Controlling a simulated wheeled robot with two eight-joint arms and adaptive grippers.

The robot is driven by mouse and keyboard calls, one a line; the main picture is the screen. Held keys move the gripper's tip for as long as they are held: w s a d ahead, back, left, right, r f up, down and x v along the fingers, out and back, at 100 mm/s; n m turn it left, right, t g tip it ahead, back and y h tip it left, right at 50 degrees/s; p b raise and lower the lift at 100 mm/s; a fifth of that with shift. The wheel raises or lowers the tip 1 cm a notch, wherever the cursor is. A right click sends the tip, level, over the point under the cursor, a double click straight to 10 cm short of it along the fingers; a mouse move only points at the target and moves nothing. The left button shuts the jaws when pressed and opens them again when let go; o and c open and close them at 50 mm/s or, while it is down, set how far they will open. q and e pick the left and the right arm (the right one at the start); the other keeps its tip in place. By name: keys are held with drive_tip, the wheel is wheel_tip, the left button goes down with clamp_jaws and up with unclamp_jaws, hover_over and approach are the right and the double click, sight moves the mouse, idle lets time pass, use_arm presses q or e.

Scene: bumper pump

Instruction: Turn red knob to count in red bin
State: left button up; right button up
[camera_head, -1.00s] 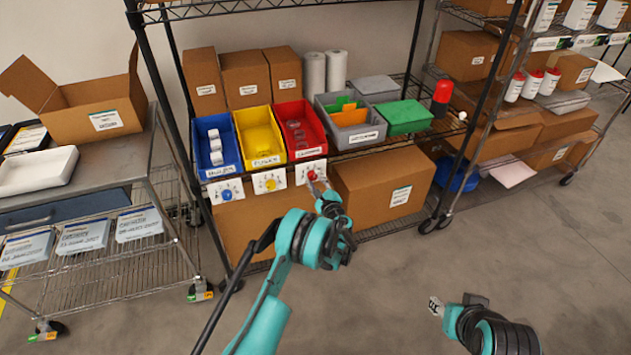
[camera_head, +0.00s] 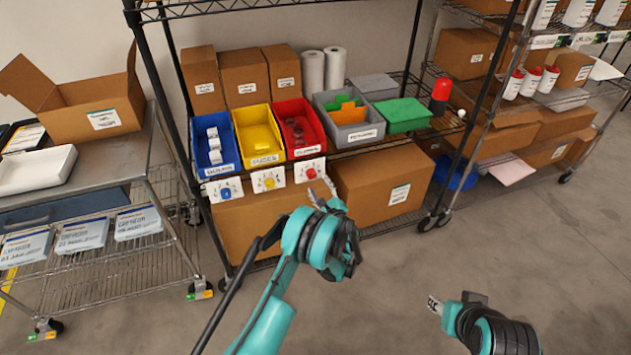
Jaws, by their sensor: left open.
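The red bin (camera_head: 292,106) stands on the shelf in the head view, with several small round items inside. Below its front label is a white dial plate with the red knob (camera_head: 311,173). The knob is in plain view, but its exact setting is too small to read. My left gripper (camera_head: 322,189) is open and empty, just below and right of the knob, and appears apart from it. My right gripper (camera_head: 451,302) is low at the right, over the floor and far from the shelf; its finger opening is unclear.
A blue bin (camera_head: 203,124) with a blue knob (camera_head: 226,193) and a yellow bin (camera_head: 257,114) with a yellow knob (camera_head: 269,183) stand to the left. A grey bin (camera_head: 359,139) is to the right. A large carton (camera_head: 385,185) sits below. The floor in front is clear.

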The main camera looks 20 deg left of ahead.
use_arm(q)
drive_tip(key=v, duration=0.7)
idle(0.3)
drive_tip(key=s+a+r+n+g+h, duration=0.2)
drive_tip(key=s+a+r+n+g, duration=0.1)
drive_tip(key=s+r+n, duration=0.4)
drive_tip(key=s+a+r+n+g+h, duration=0.25)
drive_tip(key=s+r, duration=0.25)
drive_tip(key=r, duration=0.5)
drive_tip(key=s+d+n+h, duration=0.1)
drive_tip(key=s+n, duration=0.2)
drive_tip(key=s, duration=0.5)
drive_tip(key=s+d+n+g+h, duration=0.1)
drive_tip(key=s+n, duration=0.3)
drive_tip(key=s, duration=0.5)
drive_tip(key=s+d+n+h, duration=0.2)
drive_tip(key=s+n+h, duration=0.1)
drive_tip(key=s, duration=0.5)
drive_tip(key=shift+s+r, duration=0.2)
drive_tip(key=shift+r, duration=0.25)
